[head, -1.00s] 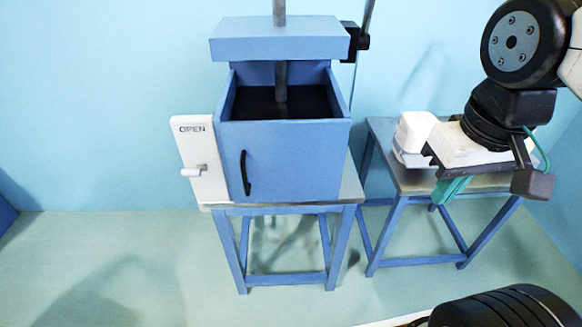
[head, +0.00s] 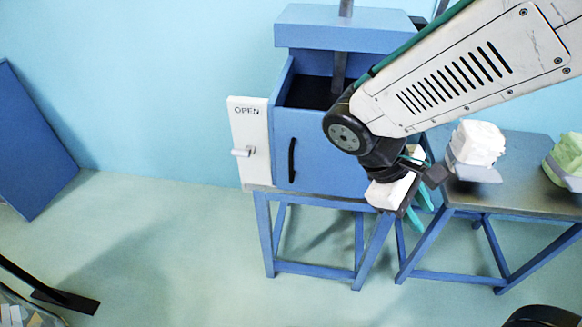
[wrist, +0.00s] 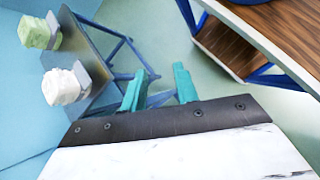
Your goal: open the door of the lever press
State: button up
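The lever press (head: 340,38) is a blue box with an open top and a post above it, standing on a blue-legged table. Its blue front door (head: 318,160) looks shut and flush, with a black vertical handle (head: 292,160) near its left edge. A white panel (head: 249,128) marked OPEN is left of the door and carries a small white lever (head: 241,152). My gripper (head: 420,208) hangs in front of the box's lower right corner, pointing down. In the wrist view its teal fingers (wrist: 158,92) are apart and empty. My arm hides the box's right side.
A second table (head: 520,178) to the right holds a white lumpy block (head: 476,143) and a green one (head: 566,158), each with a grey band. A wood-topped table (wrist: 265,35) shows in the wrist view. A blue panel (head: 35,140) leans at the left wall.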

jog(key=w+a+f+n+t+h, duration=0.4)
jog(key=w+a+f+n, duration=0.1)
jog(key=n, duration=0.2)
jog(key=n+t+y, duration=0.6)
jog(key=n+t, duration=0.9)
jog(key=n, duration=0.1)
send_near(290, 169)
jog(key=w, duration=0.3)
jog(key=x, duration=0.5)
jog(key=d+x, duration=0.1)
jog(key=x, duration=0.1)
jog(key=shift+w, duration=0.25)
grip_shut()
